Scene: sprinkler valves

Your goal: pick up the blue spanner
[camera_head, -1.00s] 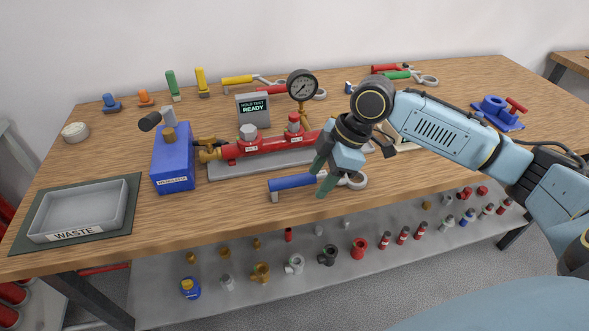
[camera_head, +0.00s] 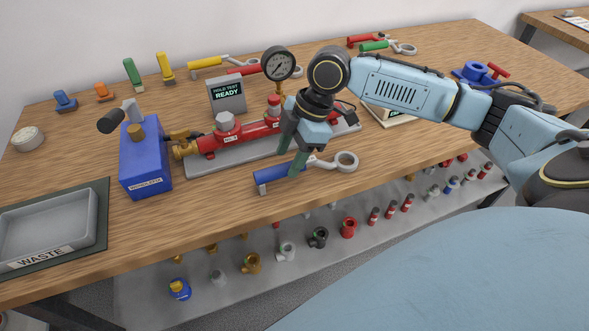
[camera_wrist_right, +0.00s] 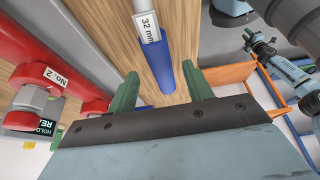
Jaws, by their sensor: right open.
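The blue spanner lies near the front edge of the workbench, with its blue handle (camera_head: 273,176) to the left and its grey ring end (camera_head: 346,161) to the right. My right gripper (camera_head: 294,162) is at the right part of the handle, its green fingers pointing down and partly covering it. In the right wrist view the blue handle (camera_wrist_right: 156,62) and its "32 mm" label show between the spread fingers (camera_wrist_right: 163,92). The gripper is open. I cannot tell whether the fingers reach down beside the handle. My left gripper is not clearly visible.
A red valve manifold (camera_head: 240,134) on a grey plate stands just behind the spanner, with a pressure gauge (camera_head: 279,64). A blue pump box (camera_head: 145,165) and a waste tray (camera_head: 45,262) are to the left.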

